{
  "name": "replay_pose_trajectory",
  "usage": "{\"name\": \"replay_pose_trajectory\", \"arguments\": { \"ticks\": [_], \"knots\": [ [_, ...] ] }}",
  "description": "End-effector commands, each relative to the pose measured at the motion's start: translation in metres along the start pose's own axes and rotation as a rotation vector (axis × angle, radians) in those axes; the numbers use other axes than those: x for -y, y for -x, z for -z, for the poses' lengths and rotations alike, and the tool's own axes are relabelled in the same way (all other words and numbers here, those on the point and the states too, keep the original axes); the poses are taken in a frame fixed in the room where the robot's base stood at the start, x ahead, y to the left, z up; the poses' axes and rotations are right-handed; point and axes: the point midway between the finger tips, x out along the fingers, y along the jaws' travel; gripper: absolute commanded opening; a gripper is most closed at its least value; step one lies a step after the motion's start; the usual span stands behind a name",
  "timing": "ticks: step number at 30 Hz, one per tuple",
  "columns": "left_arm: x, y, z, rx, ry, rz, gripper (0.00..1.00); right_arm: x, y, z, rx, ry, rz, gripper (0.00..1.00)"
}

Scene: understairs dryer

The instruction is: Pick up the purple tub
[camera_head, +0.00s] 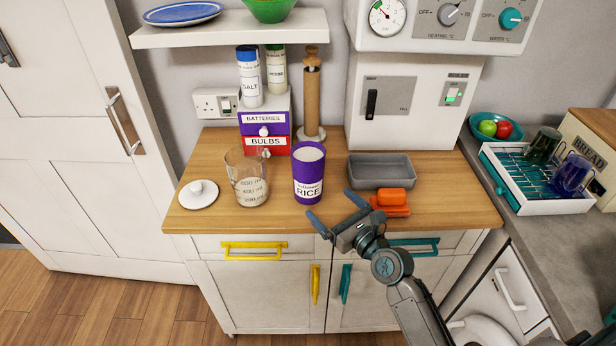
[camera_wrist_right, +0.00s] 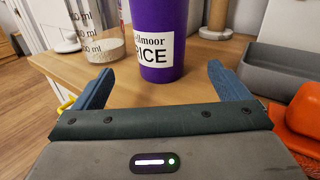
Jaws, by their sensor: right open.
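The purple tub (camera_head: 308,174) stands upright on the wooden counter, with a white label reading RICE and a pale top or contents. It also shows in the right wrist view (camera_wrist_right: 160,20), straight ahead between my fingers and beyond their tips. My right gripper (camera_head: 334,208) is open and empty, in front of the tub at the counter's front edge, apart from it. In the right wrist view its two blue fingers (camera_wrist_right: 152,82) are spread wide to either side of the tub. The left gripper is not in view.
A clear measuring jug (camera_head: 247,178) stands left of the tub, with a white lid (camera_head: 198,193) farther left. A grey tray (camera_head: 381,170) and an orange item (camera_head: 392,198) are to the right.

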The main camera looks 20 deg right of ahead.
Motion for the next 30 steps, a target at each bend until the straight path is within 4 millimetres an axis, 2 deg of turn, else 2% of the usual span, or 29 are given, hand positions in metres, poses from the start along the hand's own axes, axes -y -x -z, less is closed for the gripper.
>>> {"name": "replay_pose_trajectory", "arguments": {
  "ticks": [9,16,24,30],
  "knots": [
    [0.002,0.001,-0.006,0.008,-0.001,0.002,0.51,0.002,-0.046,-0.002,0.007,-0.021,0.004,0.95],
    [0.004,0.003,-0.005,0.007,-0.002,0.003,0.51,0.001,-0.064,-0.003,0.005,-0.018,0.003,0.95],
    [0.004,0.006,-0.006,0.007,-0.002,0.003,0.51,0.002,-0.102,-0.006,0.005,-0.018,0.003,0.95],
    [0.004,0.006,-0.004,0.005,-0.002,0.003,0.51,0.002,-0.108,-0.005,0.004,-0.016,0.003,0.95]
  ]
}}
